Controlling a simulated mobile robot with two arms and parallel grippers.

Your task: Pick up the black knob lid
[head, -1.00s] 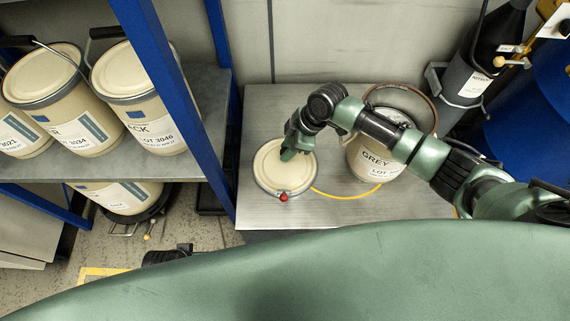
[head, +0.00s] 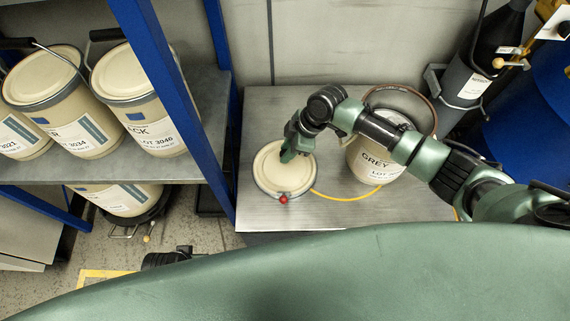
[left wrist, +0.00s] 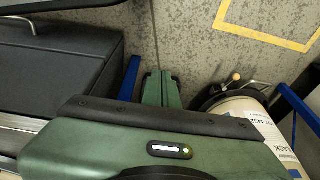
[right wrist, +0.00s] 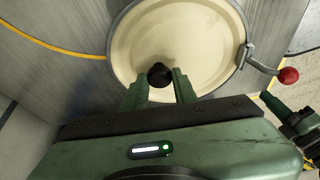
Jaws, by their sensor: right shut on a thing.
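The black knob (right wrist: 160,76) stands at the middle of a round cream lid (right wrist: 205,40), seen in the right wrist view. The lid also shows in the head view (head: 276,176), on the metal bench. My right gripper (right wrist: 160,80) has its fingers on both sides of the knob and is shut on it. In the head view the right gripper (head: 289,155) comes down onto the lid from above and hides the knob. My left gripper (left wrist: 162,88) shows in the left wrist view over the floor, fingers together, empty.
A grey ring with a red-ball lever (right wrist: 288,75) surrounds the lid. A can marked GREY (head: 366,163) stands right of it on the bench (head: 330,214), with a yellow hose between. A blue-framed shelf (head: 174,75) with several paint cans is at left.

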